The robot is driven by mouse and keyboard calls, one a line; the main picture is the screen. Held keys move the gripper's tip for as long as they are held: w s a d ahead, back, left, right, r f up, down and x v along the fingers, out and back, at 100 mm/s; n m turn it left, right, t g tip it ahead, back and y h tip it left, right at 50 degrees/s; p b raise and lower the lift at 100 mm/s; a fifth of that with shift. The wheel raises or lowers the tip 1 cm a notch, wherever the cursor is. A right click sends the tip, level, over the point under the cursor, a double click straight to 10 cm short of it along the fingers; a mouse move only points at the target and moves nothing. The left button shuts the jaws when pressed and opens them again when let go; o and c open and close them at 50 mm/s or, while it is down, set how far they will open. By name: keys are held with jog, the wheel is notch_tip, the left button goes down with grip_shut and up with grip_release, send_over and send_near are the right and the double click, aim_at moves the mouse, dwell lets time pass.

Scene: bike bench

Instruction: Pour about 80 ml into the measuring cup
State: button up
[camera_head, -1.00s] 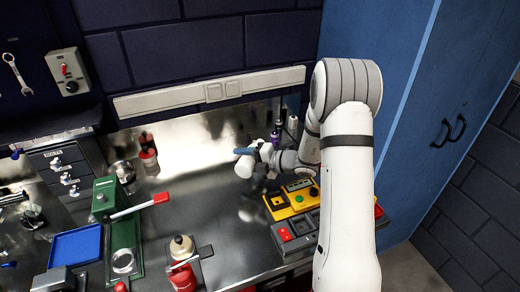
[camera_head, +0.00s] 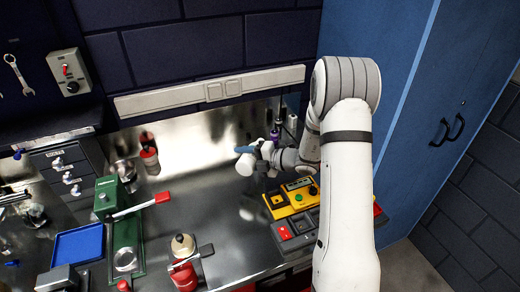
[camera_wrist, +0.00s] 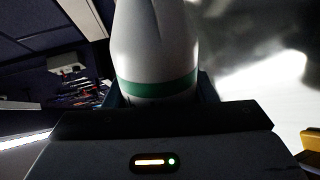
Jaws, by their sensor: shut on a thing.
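My gripper (camera_head: 264,158) is shut on a white bottle with a green band (camera_wrist: 157,70), which fills the upper middle of the wrist view. In the head view the bottle (camera_head: 245,164) is small, held above the bench towards the back wall; a blue part beside it may be a gripper finger. A clear round vessel (camera_head: 125,260) stands on a green base at the front left, well apart from the bottle. I cannot tell for sure whether it is the measuring cup. The bottle's opening and any liquid are hidden or too small to see.
A green device (camera_head: 108,196) with a red-ended lever stands left. A red can (camera_head: 183,275) is at the front, a blue tray (camera_head: 77,243) at far left. A yellow box (camera_head: 290,198) and grey box (camera_head: 294,228) lie near my arm. The middle of the steel bench (camera_head: 205,205) is clear.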

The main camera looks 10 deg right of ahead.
jog(key=shift+w+a+r+m+p, duration=0.25)
jog(key=shift+w+r+m+p, duration=0.15)
jog(key=shift+p, duration=0.9)
jog(key=shift+d+r, duration=0.15)
